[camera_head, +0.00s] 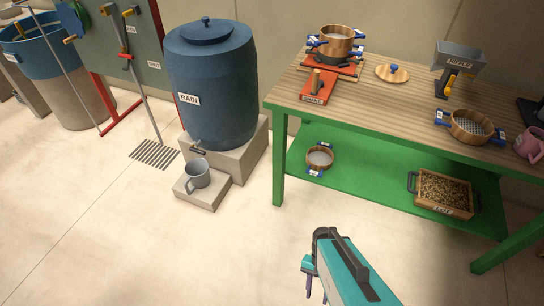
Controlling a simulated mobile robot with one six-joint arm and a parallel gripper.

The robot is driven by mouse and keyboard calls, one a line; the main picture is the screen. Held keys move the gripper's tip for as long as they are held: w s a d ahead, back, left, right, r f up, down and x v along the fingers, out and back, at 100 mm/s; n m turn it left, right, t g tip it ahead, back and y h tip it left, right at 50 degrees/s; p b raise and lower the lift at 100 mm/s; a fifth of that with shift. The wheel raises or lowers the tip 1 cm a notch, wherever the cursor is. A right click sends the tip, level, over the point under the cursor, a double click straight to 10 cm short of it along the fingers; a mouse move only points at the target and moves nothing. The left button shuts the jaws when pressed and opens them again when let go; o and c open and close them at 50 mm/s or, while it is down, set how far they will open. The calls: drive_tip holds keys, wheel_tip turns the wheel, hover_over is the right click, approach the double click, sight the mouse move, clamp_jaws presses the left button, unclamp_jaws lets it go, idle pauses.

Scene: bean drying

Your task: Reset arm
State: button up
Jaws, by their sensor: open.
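My arm rises from the bottom of the view, teal and dark grey, over the bare floor in front of the green workbench. My gripper (308,277) is at its left end, open, with nothing visible between its fingers. It is apart from the bench and from the other objects. Part of the gripper is hidden by the arm link.
A blue rain barrel (215,90) stands left, with a grey mug (197,174) on a block. Floor between is clear.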

drive_tip(key=shift+w+d+f+n, duration=0.1)
drive_tip(key=shift+d+n, duration=0.05)
drive_tip(key=shift+n, duration=1.25)
drive_tip(key=shift+w+d+n, duration=0.1)
drive_tip(key=shift+n, duration=1.3)
drive_tip(key=shift+c, duration=1.1)
drive_tip(key=shift+d, duration=0.1)
